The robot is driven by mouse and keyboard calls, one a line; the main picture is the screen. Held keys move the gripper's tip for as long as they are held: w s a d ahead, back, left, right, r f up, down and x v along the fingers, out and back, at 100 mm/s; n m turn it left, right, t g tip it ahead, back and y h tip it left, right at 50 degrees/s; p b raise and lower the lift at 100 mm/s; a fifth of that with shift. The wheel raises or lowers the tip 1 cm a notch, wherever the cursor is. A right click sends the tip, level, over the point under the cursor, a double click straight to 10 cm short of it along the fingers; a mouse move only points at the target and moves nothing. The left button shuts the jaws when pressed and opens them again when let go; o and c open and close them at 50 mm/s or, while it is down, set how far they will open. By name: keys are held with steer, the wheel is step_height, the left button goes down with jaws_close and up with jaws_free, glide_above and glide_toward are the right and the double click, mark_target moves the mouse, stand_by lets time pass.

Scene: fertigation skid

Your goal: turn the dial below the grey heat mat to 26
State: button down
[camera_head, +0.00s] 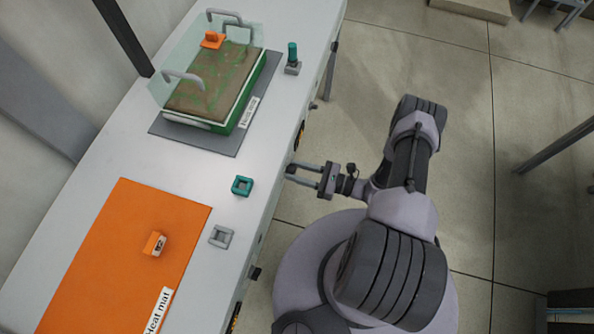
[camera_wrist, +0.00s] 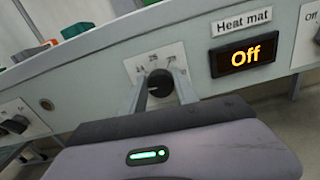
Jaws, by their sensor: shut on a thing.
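The grey heat mat (camera_head: 168,129) lies on the bench in the head view, with a soil-filled tray on it. In the wrist view a dark round dial (camera_wrist: 160,82) sits on a white scale plate on the bench's front panel. Small numbers show around its top, too small to read surely, and I cannot tell where it points. To its right a display (camera_wrist: 243,55) labelled "Heat mat" reads "Off". My gripper (camera_wrist: 161,88) is shut on the dial, one finger on each side. In the head view my gripper (camera_head: 290,171) is at the bench's front edge, which hides the dial.
An orange heat mat (camera_head: 110,250) with a small orange block (camera_head: 154,243) lies nearer on the bench. A teal square piece (camera_head: 242,186) and a grey one (camera_head: 221,236) lie near the edge. Open floor lies behind my arm.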

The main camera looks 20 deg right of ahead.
steer(key=m+b, duration=0.2)
steer(key=m, duration=0.2)
steer(key=shift+f, duration=0.15)
steer(key=m+b, duration=0.2)
steer(key=m, duration=0.2)
steer(key=shift+m, duration=0.4)
steer(key=shift+w+d+f+m+b, duration=0.1)
steer(key=shift+m+b, duration=1.2)
steer(key=shift+m, duration=2.7)
steer(key=c, duration=0.9)
jaws_free()
steer(key=shift+c, duration=0.2)
